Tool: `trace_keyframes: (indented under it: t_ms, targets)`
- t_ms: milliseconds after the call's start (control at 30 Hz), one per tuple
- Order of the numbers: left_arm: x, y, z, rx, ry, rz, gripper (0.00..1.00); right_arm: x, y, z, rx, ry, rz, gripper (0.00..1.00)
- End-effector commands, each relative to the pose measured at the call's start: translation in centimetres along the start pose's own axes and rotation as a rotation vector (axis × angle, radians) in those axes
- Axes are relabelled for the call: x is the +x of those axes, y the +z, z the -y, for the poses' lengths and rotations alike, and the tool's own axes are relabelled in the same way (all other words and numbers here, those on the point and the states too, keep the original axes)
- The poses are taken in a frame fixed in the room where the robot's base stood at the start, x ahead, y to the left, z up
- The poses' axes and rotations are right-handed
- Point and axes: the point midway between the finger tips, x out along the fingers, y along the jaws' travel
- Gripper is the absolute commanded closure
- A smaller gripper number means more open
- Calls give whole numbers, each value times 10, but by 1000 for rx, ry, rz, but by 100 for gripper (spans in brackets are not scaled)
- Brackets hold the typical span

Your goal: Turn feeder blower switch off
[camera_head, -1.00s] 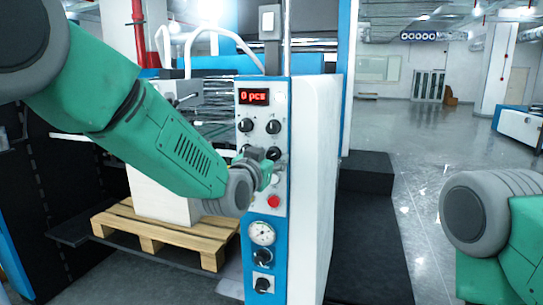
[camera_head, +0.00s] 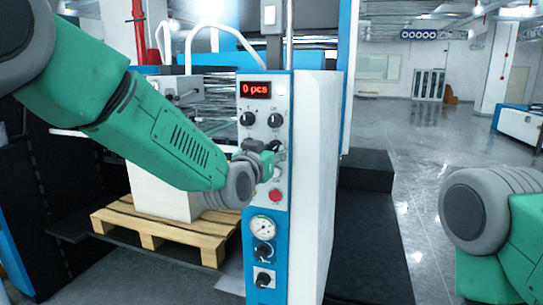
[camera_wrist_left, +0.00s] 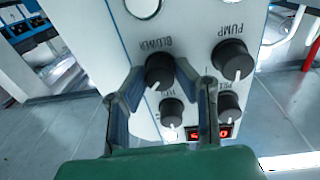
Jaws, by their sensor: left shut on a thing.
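The feeder blower switch, a black round knob labelled BLOWER (camera_wrist_left: 160,70), sits on the white face of the control panel (camera_head: 241,160), seen upside down in the left wrist view. Its white pointer points down and slightly left there. My left gripper (camera_wrist_left: 160,72) has one finger on each side of this knob and is shut on it. In the head view the left gripper (camera_head: 272,156) is at the right of the panel's second knob row and covers the knob there. My right gripper is out of view; only part of my right arm shows.
A PUMP knob (camera_wrist_left: 232,60) is beside the blower knob. Two upper knobs (camera_head: 247,119) and a red "0 pcs" display (camera_head: 255,89) are above my gripper. A red button (camera_head: 276,196), gauge (camera_head: 263,228) and lower knobs are below. A wooden pallet (camera_head: 160,232) stands left.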

Motion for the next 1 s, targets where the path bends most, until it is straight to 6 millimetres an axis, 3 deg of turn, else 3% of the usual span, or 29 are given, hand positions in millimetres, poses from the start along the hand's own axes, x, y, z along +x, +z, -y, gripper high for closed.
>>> trace_keyframes:
  t_ms: [600,1000]
  targets:
    - [1,0,2,-552,-7,-40,100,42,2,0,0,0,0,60]
    - [1,-1,3,-764,-10,-52,100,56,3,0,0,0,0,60]
